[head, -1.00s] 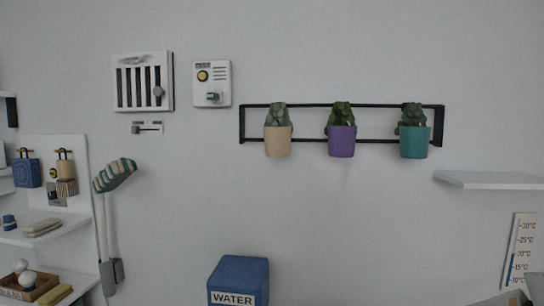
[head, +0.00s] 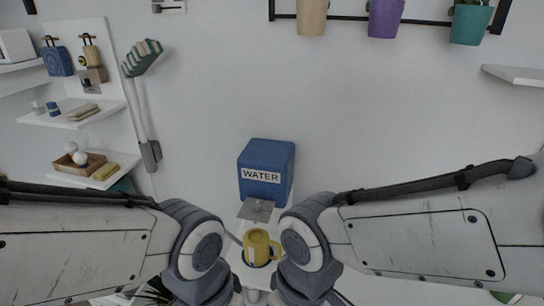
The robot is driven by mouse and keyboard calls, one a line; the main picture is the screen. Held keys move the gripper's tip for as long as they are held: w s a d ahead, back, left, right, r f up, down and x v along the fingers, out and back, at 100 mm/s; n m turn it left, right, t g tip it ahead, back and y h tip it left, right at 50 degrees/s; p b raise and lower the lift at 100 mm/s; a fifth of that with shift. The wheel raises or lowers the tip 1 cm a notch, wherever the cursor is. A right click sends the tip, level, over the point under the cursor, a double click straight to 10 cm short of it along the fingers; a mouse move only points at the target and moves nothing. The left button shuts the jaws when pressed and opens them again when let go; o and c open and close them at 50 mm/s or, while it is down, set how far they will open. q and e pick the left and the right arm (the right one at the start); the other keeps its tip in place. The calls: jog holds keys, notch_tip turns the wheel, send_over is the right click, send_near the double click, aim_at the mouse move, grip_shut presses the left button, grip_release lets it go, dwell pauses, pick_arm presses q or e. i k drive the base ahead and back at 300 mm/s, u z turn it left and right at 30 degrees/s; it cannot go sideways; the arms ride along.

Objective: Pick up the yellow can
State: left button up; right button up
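A yellow can (head: 258,246) stands upright on a narrow white surface (head: 237,243) at the bottom centre of the head view, in front of the blue water box. It sits on a dark round spot and shows a handle or spout shape on top. My left and right arms reach in from both sides, with their grey joints on either side of the can. The grippers themselves are hidden below the joints or out of the frame, so no fingers show.
The blue box labelled WATER (head: 266,172) stands just behind the can, with a small grey plate (head: 256,210) at its front. White shelves (head: 70,114) with small items are at the left. A white shelf (head: 516,74) is at right.

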aim_at(256, 243)
jog(key=u, duration=2.4)
jog(key=k, duration=1.3)
jog(key=z, duration=1.85)
jog(key=i, duration=0.5)
jog(key=u, duration=0.05)
